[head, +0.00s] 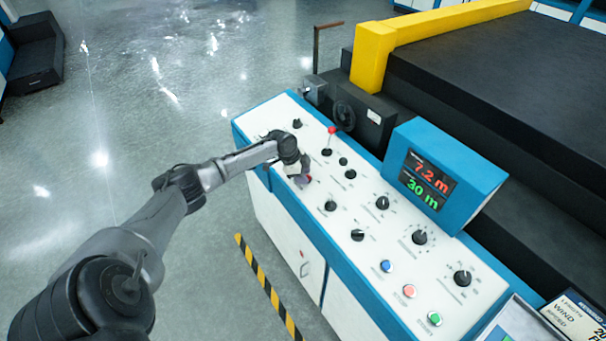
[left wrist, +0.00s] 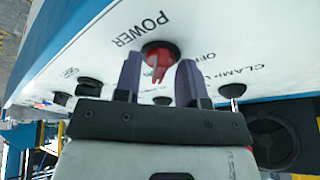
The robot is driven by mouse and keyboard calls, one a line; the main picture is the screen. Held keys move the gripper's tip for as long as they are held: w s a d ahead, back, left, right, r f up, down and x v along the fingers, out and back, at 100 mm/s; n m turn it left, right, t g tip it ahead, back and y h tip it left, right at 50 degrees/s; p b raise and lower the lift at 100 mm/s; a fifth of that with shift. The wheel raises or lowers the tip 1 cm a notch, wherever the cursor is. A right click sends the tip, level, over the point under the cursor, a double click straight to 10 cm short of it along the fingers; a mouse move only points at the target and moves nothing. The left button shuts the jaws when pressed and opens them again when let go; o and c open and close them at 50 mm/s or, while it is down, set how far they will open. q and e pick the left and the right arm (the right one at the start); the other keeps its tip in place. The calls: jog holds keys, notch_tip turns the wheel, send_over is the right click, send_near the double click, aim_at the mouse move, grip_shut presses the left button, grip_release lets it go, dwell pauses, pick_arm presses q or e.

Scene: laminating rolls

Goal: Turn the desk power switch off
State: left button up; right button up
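The power switch (left wrist: 160,58) is a red knob on a dark round base, beside the printed word POWER on the white desk panel. My left gripper (left wrist: 162,82) is open, with one purple-grey finger on each side of the red knob. Gaps show between the fingers and the knob's narrow handle; whether either finger touches the base I cannot tell. My right gripper is not in view.
The blue-edged desk (head: 385,245) carries several black knobs, a red-tipped lever (head: 330,131) and coloured push buttons (head: 409,291). A blue display (head: 430,182) reading 7.2 m and 30 m stands behind them. Open floor (head: 130,110) lies to the left.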

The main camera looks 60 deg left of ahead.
pick_arm(q)
jog(key=c, duration=0.6)
grip_shut()
